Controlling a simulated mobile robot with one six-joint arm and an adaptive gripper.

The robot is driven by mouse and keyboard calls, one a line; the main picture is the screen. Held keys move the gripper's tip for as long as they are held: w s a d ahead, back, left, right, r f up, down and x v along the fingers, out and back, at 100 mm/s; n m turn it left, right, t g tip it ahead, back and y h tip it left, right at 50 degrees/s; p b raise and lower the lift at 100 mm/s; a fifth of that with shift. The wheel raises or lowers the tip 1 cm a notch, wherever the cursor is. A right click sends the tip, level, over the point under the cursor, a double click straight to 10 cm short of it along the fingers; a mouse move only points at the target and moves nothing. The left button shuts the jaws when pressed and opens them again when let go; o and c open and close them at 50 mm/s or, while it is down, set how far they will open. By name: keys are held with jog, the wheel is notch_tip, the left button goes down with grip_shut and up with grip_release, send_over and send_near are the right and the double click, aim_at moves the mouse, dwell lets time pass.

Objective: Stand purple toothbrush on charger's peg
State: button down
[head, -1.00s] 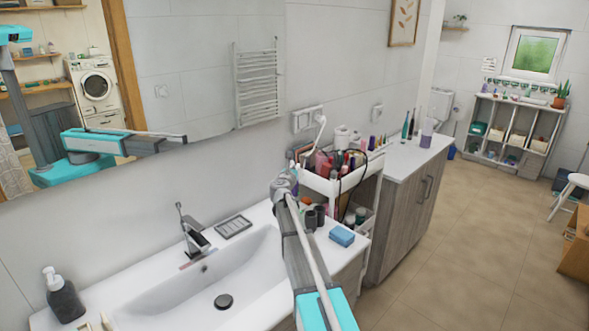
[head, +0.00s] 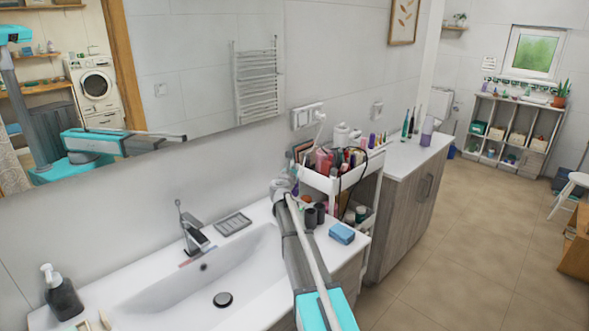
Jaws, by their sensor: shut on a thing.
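My gripper (head: 281,187) is at the end of my arm, beside the left end of the white cart (head: 326,184). Its fingers are mostly hidden behind my wrist. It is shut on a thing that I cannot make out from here. I cannot pick out the purple toothbrush for certain. The charger and its peg are not clear either. Two slim dark-green upright items (head: 408,124) stand on the cabinet top, next to a purple cup-like container (head: 427,130).
The cart's top tray is crowded with cosmetics (head: 345,158), and a black cable (head: 352,180) loops over its side. A wall socket (head: 306,116) holds a white plug. Dark cups (head: 315,214) and a blue sponge (head: 342,233) sit by the sink (head: 190,290).

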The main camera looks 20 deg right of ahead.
jog(key=shift+f+b, duration=0.55)
jog(key=shift+f, duration=0.05)
jog(key=c, duration=0.7)
grip_release()
jog(key=shift+r, duration=0.25)
notch_tip(320, 180, up, 8)
jog(key=p, duration=0.8)
jog(key=shift+f, duration=0.2)
jog(key=shift+a, duration=0.1)
dwell(0.6)
